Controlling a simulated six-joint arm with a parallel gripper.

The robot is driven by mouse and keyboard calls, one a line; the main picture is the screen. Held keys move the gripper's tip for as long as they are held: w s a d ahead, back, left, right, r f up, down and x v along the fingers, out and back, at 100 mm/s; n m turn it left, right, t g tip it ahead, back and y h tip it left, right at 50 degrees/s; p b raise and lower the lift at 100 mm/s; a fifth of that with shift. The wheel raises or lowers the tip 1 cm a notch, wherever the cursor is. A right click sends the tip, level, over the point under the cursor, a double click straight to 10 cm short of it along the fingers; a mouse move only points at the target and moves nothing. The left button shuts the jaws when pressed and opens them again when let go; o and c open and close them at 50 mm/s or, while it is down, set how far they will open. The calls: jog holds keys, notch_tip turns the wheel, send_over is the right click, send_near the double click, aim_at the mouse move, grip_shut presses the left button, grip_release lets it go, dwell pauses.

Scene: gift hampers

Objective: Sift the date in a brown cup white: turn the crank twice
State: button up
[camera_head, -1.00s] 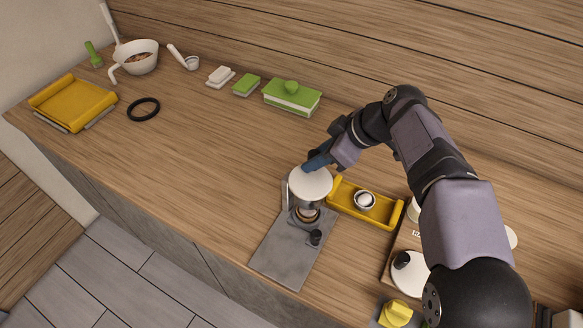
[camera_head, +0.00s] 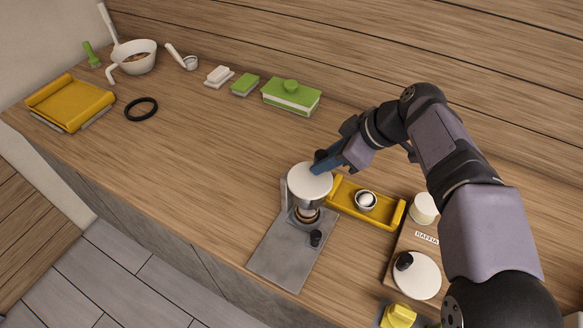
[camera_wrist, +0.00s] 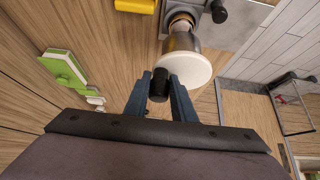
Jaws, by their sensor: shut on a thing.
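The sifter is a metal drum with a white round top (camera_head: 309,180), standing on a grey metal base plate (camera_head: 285,252). In the wrist view its white disc (camera_wrist: 188,70) faces me. The crank's black knob (camera_wrist: 159,84) sits between the blue fingers of my gripper (camera_wrist: 160,92), which is shut on it. In the head view my gripper (camera_head: 322,165) is at the back right rim of the disc. Beneath the drum a brown cup (camera_head: 305,214) shows only in part. A black knob (camera_head: 316,238) stands on the plate.
A yellow tray (camera_head: 388,217) with a small metal cup lies right of the sifter. A wooden board (camera_head: 396,266) labelled RAFFIA is further right. A green box (camera_head: 291,97), a white bowl (camera_head: 138,60), a yellow tray (camera_head: 70,103) and a black ring (camera_head: 141,108) lie at the back and left.

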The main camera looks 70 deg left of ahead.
jog(key=shift+s+d+f, duration=0.2)
jog(key=shift+s, duration=0.15)
jog(key=shift+o, duration=0.5)
jog(key=shift+d+f+b, duration=0.15)
jog(key=shift+d+b, duration=0.1)
jog(key=shift+b, duration=0.35)
jog(key=shift+o, duration=0.8)
jog(key=shift+d, duration=0.3)
